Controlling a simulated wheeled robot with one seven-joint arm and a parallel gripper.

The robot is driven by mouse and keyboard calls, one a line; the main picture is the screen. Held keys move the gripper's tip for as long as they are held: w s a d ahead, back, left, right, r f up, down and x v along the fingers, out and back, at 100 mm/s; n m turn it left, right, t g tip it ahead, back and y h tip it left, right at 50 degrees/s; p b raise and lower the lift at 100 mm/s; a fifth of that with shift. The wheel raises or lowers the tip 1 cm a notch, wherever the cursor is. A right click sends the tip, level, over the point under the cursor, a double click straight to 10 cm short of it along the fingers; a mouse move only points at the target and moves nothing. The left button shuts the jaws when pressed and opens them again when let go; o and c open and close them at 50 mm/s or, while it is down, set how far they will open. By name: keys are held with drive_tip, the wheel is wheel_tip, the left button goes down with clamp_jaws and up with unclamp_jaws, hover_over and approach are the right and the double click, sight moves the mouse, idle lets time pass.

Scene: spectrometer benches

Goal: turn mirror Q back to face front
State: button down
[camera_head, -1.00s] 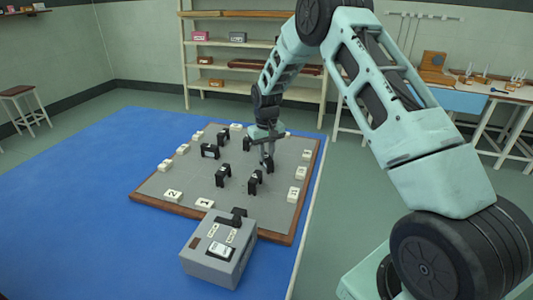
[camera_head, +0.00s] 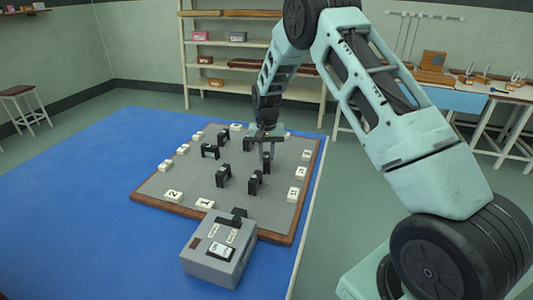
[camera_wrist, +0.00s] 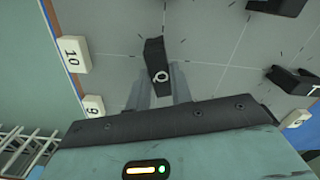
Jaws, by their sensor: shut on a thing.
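My gripper (camera_head: 266,152) is at the right part of the grey board (camera_head: 240,208), shut on a small black mirror block (camera_head: 267,163). In the wrist view, its two grey fingers (camera_wrist: 158,84) stand on either side of this black block (camera_wrist: 155,52). A white ring-shaped mark, perhaps the letter Q, shows on the block. The block looks upright and slightly slanted in the wrist view. Whether it touches the board, and which way its mirror face points, I cannot tell.
Several other black blocks stand on the board, including one at front right (camera_head: 255,183) and one at left (camera_head: 210,151). White numbered tiles, such as tile 10 (camera_wrist: 73,54), line the rim. A grey box (camera_head: 218,250) stands at the front edge.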

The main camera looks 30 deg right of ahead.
sight(266, 156)
drive_tip(key=shift+r+m, duration=0.1)
drive_tip(key=shift+m, duration=1.7)
drive_tip(key=c, duration=1.2)
unclamp_jaws()
drive_tip(key=shift+c, duration=0.2)
wheel_tip(266, 156, up, 17)
drive_tip(key=b, duration=0.1)
drive_tip(key=shift+r, duration=0.15)
